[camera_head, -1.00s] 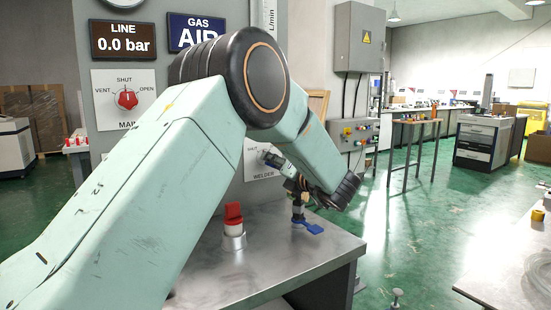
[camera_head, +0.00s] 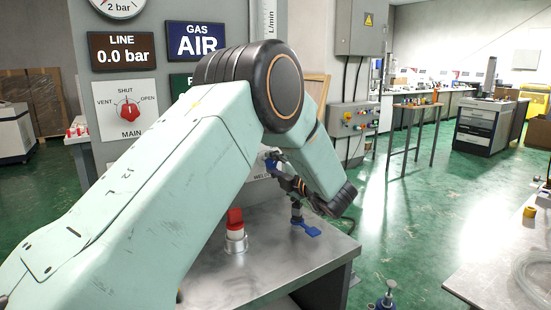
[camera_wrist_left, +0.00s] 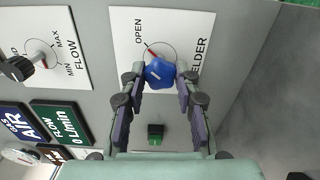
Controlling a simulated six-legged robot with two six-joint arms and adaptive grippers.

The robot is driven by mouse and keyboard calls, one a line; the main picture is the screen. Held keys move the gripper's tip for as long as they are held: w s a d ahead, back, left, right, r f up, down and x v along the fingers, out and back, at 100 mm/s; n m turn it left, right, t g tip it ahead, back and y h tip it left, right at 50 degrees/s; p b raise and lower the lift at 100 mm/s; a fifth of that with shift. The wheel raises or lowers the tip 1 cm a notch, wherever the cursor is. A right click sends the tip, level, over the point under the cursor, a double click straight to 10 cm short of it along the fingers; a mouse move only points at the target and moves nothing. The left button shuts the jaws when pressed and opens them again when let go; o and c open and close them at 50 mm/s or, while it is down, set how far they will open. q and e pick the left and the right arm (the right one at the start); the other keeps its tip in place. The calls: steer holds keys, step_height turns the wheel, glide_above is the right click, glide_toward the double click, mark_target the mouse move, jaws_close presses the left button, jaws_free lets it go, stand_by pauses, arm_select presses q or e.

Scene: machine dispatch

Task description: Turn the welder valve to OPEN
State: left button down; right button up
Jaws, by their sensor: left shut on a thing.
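The blue welder valve knob (camera_wrist_left: 159,72) sits on the white WELDER plate (camera_wrist_left: 192,22) in the left wrist view. A red mark beside the knob points towards the word OPEN. My left gripper (camera_wrist_left: 158,75) is shut on this knob, one finger on each side of it. In the head view the blue knob (camera_head: 271,163) and my left gripper (camera_head: 274,168) show small beside my forearm, which hides most of the WELDER plate. My right gripper is not in view.
A FLOW knob (camera_wrist_left: 22,66) is left of the WELDER plate. The MAIN dial (camera_head: 129,110) points to SHUT; LINE reads 0.0 bar.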

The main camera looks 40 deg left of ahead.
arm_select(q)
steer(key=shift+s+a+m+p, duration=0.1)
steer(key=shift+m+p, duration=0.2)
steer(key=shift+m, duration=0.2)
steer(key=c, duration=1)
jaws_free()
steer(key=shift+a, duration=0.1)
steer(key=v, duration=1.2)
